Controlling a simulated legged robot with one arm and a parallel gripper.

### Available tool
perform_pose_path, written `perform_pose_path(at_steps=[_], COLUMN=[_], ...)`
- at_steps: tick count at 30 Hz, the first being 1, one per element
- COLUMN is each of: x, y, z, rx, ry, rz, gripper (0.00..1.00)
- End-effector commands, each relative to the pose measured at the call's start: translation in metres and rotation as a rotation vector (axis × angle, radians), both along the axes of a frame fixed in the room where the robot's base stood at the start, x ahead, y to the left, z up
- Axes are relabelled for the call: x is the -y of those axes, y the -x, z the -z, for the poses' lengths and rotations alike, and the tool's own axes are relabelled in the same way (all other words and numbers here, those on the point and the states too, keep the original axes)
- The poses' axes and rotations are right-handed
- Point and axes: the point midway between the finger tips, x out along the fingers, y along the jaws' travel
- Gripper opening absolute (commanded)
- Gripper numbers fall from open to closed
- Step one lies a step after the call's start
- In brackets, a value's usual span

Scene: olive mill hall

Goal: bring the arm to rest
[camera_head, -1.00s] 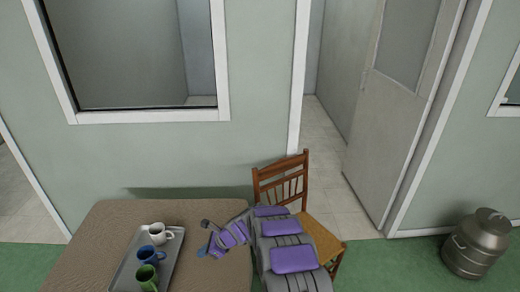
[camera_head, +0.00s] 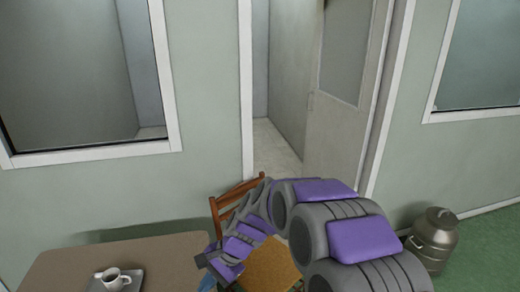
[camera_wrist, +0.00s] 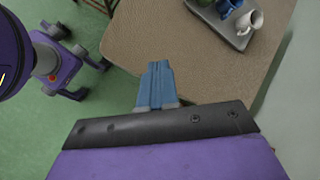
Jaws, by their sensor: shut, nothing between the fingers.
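My gripper (camera_wrist: 157,84) shows in the wrist view with its blue fingers together and nothing between them. It hangs over the near edge of the brown table (camera_wrist: 130,30). In the head view my purple and grey arm bends over the chair, with the gripper end low at the table's right side; the fingertips are mostly hidden there. The grey tray (camera_wrist: 240,41) lies on the table, apart from the gripper. It carries a white mug (camera_wrist: 249,22) and a blue mug (camera_wrist: 226,7). In the head view only the white mug (camera_head: 113,280) shows on the tray.
A wooden chair (camera_head: 270,266) stands right beside the table, partly behind my arm. A metal milk can (camera_head: 434,240) stands on the green floor at right. A doorway with a pale door (camera_head: 338,90) opens behind the chair. The green wall runs along the back.

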Motion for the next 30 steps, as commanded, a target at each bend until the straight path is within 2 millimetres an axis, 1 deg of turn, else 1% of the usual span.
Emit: perform_pose_path(at_steps=[1, 3, 8, 13, 17, 21, 23, 24, 27, 30], x=[0.014, 0.034, 0.079, 0.126, 0.162, 0.199, 0.214, 0.224, 0.244, 0.259], y=[0.009, 0.024, 0.060, 0.103, 0.136, 0.175, 0.192, 0.203, 0.228, 0.247], z=[-0.011, -0.021, -0.040, -0.054, -0.062, -0.065, -0.067, -0.066, -0.067, -0.065], rx=[0.028, 0.058, 0.122, 0.171, 0.202, 0.219, 0.224, 0.221, 0.224, 0.220], ry=[0.011, 0.034, 0.091, 0.163, 0.219, 0.283, 0.312, 0.330, 0.369, 0.398], rz=[-0.030, -0.078, -0.187, -0.300, -0.378, -0.459, -0.491, -0.512, -0.557, -0.590], gripper=[0.00, 0.00, 0.00, 0.00, 0.00, 0.00, 0.00, 0.00, 0.00, 0.00])
